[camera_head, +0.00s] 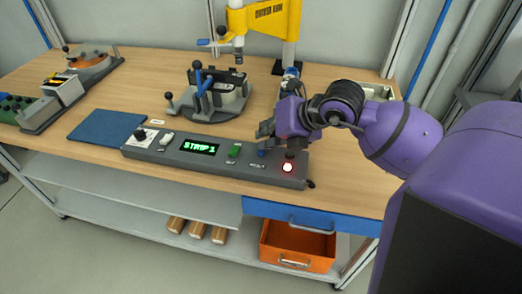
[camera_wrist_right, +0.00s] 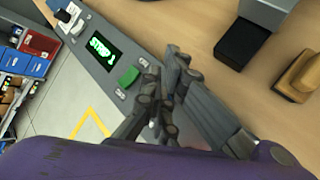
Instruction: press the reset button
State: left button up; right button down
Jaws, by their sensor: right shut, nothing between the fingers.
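The grey control panel (camera_head: 215,161) lies along the front of the wooden workbench. A small blue button (camera_head: 262,153), probably the reset button, is on its right part; its label is too small to read surely. My right gripper (camera_head: 264,138) is shut and empty, with its fingertips just above and behind the blue button. I cannot tell whether they touch it. In the right wrist view the shut fingers (camera_wrist_right: 150,108) cover the panel beyond the green button (camera_wrist_right: 128,76), and the blue button is hidden. My left gripper is not in view.
A green switch (camera_head: 235,151), a lit red lamp (camera_head: 287,168) and a display (camera_head: 198,146) reading "STRIP 1" are on the panel. A clamp fixture (camera_head: 212,95) and a yellow press (camera_head: 270,22) stand behind. A blue mat (camera_head: 106,128) lies left.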

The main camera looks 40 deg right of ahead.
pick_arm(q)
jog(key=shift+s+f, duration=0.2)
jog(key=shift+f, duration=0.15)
pick_arm(e)
jog(key=shift+f, duration=0.5)
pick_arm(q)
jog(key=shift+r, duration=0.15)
pick_arm(e)
jog(key=shift+r, duration=0.15)
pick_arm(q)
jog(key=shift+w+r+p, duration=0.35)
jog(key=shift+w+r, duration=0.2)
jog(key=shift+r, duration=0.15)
pick_arm(e)
jog(key=shift+r, duration=0.75)
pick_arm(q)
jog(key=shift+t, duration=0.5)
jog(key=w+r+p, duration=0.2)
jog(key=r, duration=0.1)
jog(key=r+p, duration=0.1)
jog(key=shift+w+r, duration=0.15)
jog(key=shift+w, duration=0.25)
pick_arm(e)
notch_tip(320, 180, up, 5)
